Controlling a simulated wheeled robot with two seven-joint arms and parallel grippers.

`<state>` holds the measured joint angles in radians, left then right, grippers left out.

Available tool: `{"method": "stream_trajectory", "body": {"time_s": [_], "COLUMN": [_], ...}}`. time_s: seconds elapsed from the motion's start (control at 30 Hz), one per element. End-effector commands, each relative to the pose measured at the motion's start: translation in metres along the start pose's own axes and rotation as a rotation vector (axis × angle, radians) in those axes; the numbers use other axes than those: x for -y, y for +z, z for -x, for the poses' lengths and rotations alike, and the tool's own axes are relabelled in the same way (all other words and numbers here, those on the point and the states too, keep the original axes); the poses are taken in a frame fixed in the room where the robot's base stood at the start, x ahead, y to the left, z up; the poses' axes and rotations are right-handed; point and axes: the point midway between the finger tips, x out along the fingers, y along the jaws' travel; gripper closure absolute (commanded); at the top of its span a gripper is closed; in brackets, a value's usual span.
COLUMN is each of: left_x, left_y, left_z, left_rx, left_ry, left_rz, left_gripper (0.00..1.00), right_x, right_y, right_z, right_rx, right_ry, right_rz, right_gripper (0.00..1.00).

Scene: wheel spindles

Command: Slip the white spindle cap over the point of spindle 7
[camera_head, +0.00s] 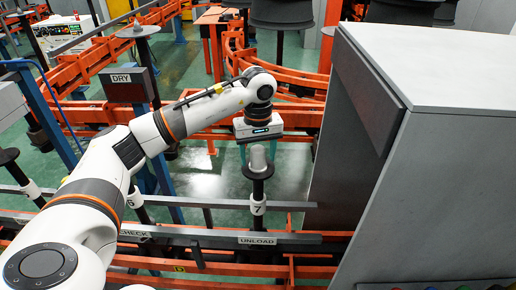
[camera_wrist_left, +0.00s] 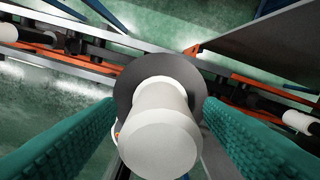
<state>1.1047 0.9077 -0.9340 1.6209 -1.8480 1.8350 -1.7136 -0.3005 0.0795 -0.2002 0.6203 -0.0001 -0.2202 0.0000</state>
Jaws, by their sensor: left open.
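The white spindle cap (camera_head: 258,158) stands upright over the dark disc (camera_head: 258,173) at the top of spindle 7 (camera_head: 258,190), above the label "7". In the left wrist view the cap (camera_wrist_left: 160,130) fills the middle, with the disc (camera_wrist_left: 135,75) behind it. My left gripper (camera_head: 258,150) is directly above spindle 7, pointing down. Its two teal fingers (camera_wrist_left: 160,108) are open, one on each side of the cap, with a gap visible on both sides. The spindle's point is hidden by the cap. My right gripper is not in view.
A large grey cabinet (camera_head: 450,150) stands close on the right. Spindle 6 (camera_head: 137,197) and another spindle (camera_head: 22,178) stand to the left. A grey rail with an "UNLOAD" sign (camera_head: 257,240) runs in front. Orange rails (camera_head: 290,85) lie behind.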

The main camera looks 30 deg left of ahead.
Motion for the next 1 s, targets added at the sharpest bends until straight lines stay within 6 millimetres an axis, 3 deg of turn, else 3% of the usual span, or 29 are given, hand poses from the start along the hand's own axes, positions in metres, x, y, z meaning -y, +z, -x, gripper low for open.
{"method": "stream_trajectory", "body": {"time_s": [0.17, 0.37, 0.6, 1.0], "left_x": [0.001, 0.001, 0.0, 0.0], "left_y": [0.001, 0.0, 0.001, 0.0], "left_z": [0.018, 0.061, 0.106, 0.119], "left_rx": [0.002, 0.004, 0.003, 0.0], "left_ry": [-0.005, -0.007, -0.003, -0.001], "left_rz": [0.0, 0.0, 0.001, 0.0], "left_gripper": [0.38, 0.38, 0.38, 0.38], "right_x": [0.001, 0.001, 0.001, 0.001], "right_y": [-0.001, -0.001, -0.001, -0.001], "right_z": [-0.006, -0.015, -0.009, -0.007], "right_rx": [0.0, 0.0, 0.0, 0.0], "right_ry": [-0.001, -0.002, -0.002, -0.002], "right_rz": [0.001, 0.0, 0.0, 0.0], "right_gripper": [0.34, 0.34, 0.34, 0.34]}}
